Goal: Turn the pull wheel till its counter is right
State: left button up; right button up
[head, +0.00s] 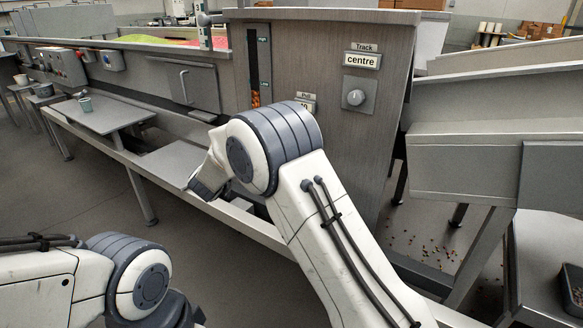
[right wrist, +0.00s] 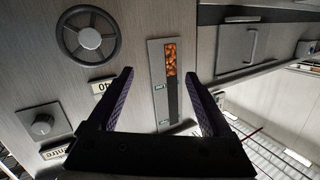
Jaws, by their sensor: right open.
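The pull wheel (right wrist: 87,33), a dark ring with spokes and a hub, is on the metal panel at the upper left of the right wrist view. In the head view my right arm hides it. Its counter plate (right wrist: 101,86) seems to read 40 in the wrist view, upside down and partly behind a finger; it shows partly in the head view (head: 305,103). My right gripper (right wrist: 158,76) is open and empty, apart from the wheel. It also shows in the head view (head: 203,188). My left arm is at the lower left; its gripper is out of frame.
A track knob (head: 355,97) sits under a label reading "centre" (head: 362,61). A sight window (head: 260,66) shows orange candies. A metal chute (head: 480,165) stands at the right.

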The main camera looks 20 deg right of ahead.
jog(key=s+d+f+m+g+h+b, duration=0.15)
jog(key=d+f+m+g+h, duration=0.25)
jog(key=d+f+h, duration=0.4)
pick_arm(q)
notch_tip(320, 180, down, 6)
jog(key=b, duration=0.3)
jog(key=shift+f, duration=0.2)
pick_arm(e)
jog(key=w+d+r+y, duration=0.1)
jog(key=w+d+r, duration=0.1)
jog(key=w+d, duration=0.4)
jog(key=d, duration=0.3)
jog(key=shift+w, duration=0.1)
jog(key=shift+m, duration=0.3)
grip_shut()
